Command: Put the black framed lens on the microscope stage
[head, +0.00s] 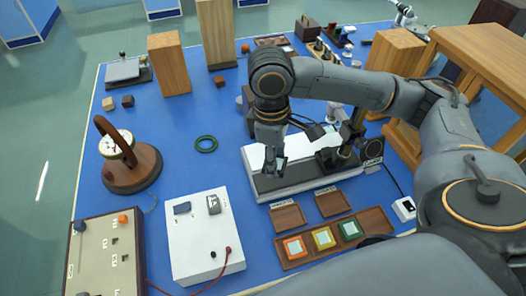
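My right gripper (272,162) points down over the left part of a long dark base plate on a white bench unit. A small dark-framed pale piece, which looks like the black framed lens (282,163), is between its fingertips, above the plate. The fingers are small and partly hidden by the wrist. The black microscope (345,147) stands on the right part of the plate, apart from the gripper. Its stage is small and hard to make out beside my arm. My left gripper is not in view.
A brown tray (376,221) in front holds orange, yellow and green framed lenses. Two small empty brown trays (288,217) (333,204) lie behind it. Wooden blocks stand behind.

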